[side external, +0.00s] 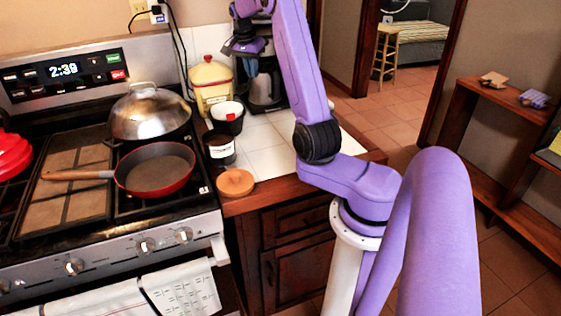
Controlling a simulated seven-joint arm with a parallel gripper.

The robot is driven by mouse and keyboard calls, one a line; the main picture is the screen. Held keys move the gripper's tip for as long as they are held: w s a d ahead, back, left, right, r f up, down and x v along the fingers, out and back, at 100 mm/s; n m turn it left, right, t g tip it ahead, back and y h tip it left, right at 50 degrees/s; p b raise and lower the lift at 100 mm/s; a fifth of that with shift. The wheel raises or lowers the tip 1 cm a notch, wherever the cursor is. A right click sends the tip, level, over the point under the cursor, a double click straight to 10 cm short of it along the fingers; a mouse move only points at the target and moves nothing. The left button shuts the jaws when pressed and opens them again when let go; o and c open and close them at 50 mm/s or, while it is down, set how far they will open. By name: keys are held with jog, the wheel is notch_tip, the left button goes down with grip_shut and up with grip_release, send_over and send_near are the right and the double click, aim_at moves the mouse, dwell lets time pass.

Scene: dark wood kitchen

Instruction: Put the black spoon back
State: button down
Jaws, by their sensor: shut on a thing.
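My gripper (243,50) is at the top of the view, in front of the black appliance at the back of the counter. It is small and dark there, and its fingertips blend into the appliance. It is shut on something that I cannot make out. I cannot pick out the black spoon anywhere. A black bowl (235,125) with a white inside and a red mark stands below my gripper. A dark open jar (219,158) with a pale label stands in front of the bowl.
The black appliance (265,85) and a yellow canister (212,98) stand at the back. A round wooden lid (236,182) lies at the counter's front edge. The stove holds a red pan (155,170) and a domed-lid pot (150,112). White tiles (275,150) right of the bowl are clear.

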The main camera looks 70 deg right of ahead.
jog(key=s+a+f+n+t+y, duration=0.1)
jog(key=s+a+f+n, duration=0.3)
jog(key=s+a, duration=0.7)
jog(key=s+a+f+n+y, duration=0.1)
jog(key=s+a+n, duration=0.5)
jog(key=s+a, duration=0.55)
jog(key=w+d+f, duration=0.8)
jog(key=d, duration=0.1)
jog(key=shift+w+d+f, duration=0.2)
jog(key=shift+d+f, duration=0.05)
jog(key=shift+f, duration=0.15)
jog(key=shift+w+d+f, duration=0.4)
jog(key=shift+w+f, duration=0.1)
jog(key=shift+f, duration=1.7)
jog(key=shift+f, duration=0.1)
